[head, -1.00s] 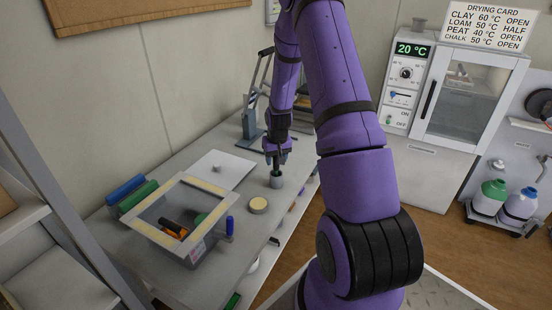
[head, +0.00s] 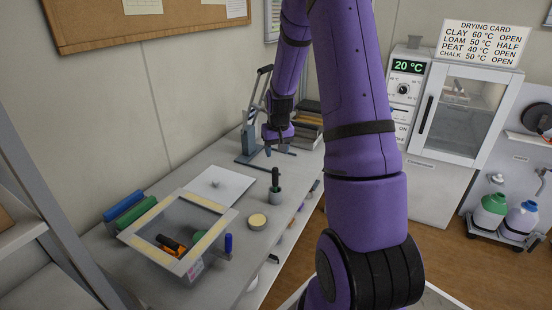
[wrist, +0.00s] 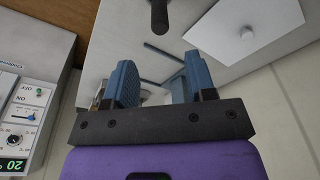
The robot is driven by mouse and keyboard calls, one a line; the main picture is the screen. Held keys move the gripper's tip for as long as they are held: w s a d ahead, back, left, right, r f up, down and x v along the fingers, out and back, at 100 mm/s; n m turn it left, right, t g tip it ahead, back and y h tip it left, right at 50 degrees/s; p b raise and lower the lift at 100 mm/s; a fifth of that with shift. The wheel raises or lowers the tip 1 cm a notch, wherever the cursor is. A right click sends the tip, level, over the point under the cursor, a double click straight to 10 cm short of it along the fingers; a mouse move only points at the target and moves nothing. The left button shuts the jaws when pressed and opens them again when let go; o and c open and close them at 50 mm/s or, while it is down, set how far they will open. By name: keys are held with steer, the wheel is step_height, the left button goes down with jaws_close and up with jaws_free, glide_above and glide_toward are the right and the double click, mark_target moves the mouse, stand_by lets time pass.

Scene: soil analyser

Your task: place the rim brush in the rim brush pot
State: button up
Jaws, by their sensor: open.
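The rim brush (head: 275,179) stands roughly upright with its dark handle up, its lower end inside the small grey rim brush pot (head: 275,196) on the bench. My gripper (head: 280,150) is open and empty, above and behind the pot, apart from the brush. In the wrist view my two blue fingers (wrist: 160,70) are spread with nothing between them. The dark handle of the brush (wrist: 159,14) shows at the top edge there, beyond the fingertips. The brush's lower end is hidden in the pot.
A white plate with a knob (head: 215,187) lies left of the pot. A grey lever press (head: 249,140) stands behind, close to my gripper.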

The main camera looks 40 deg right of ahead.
steer(key=s+a+r+n+t, duration=0.1)
steer(key=s+a+r, duration=0.2)
steer(key=a+r, duration=0.5)
steer(key=s+a+r+n+t, duration=0.1)
steer(key=s+a+r, duration=0.3)
steer(key=a+r, duration=0.5)
steer(key=s+a+r+n, duration=0.1)
steer(key=s+a+r, duration=0.3)
steer(key=s, duration=0.5)
steer(key=s+a+r+n+t, duration=0.1)
steer(key=s+a+r, duration=0.4)
steer(key=s, duration=0.5)
steer(key=shift+a+r+n+t+y, duration=0.3)
steer(key=shift+r+n+y, duration=0.1)
steer(key=shift+r+n, duration=0.2)
